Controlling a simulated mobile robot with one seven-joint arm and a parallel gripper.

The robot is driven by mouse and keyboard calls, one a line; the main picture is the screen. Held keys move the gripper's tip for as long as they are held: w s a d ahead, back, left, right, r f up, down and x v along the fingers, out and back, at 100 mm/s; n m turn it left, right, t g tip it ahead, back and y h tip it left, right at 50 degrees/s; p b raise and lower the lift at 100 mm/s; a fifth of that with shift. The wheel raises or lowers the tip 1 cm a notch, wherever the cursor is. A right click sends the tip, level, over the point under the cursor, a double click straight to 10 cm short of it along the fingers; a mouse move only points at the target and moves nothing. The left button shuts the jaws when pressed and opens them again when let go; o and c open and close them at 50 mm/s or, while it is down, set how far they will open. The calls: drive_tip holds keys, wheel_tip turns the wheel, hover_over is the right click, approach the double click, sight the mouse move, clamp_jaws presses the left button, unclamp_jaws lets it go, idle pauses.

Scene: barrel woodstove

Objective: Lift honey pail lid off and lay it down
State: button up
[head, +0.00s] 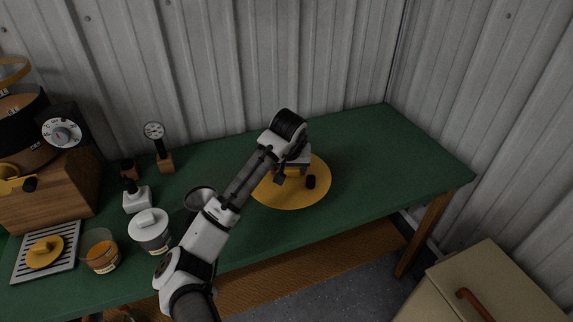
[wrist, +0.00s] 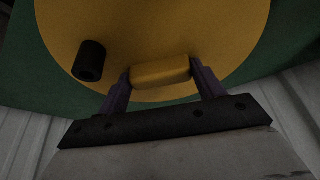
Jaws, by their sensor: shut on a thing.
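A round yellow lid with a raised grip (head: 44,251) lies on a slatted grey tray (head: 67,232) at the left of the green table. Beside it stands an open glass-like pail with amber contents (head: 101,251); I take these for the honey pail and its lid. My gripper (head: 292,172) is away from them, over a large yellow disc (head: 305,198). In the wrist view my gripper (wrist: 161,76) is shut on a yellow block (wrist: 161,71), which shows against the disc (wrist: 190,28). I cannot tell whether block and disc are joined.
A black cylinder (head: 310,182) stands on or by the disc. The table's right end is clear.

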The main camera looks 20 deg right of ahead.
sight(288, 181)
drive_tip(key=shift+f+b, duration=2.65)
drive_tip(key=shift+f, duration=0.55)
drive_tip(key=shift+s+p, duration=0.15)
drive_tip(key=shift+p, duration=0.15)
drive_tip(key=shift+f+b, duration=0.45)
drive_tip(key=shift+f, duration=0.55)
drive_tip(key=o, duration=1.6)
drive_tip(key=shift+c, duration=0.2)
drive_tip(key=shift+r, duration=0.1)
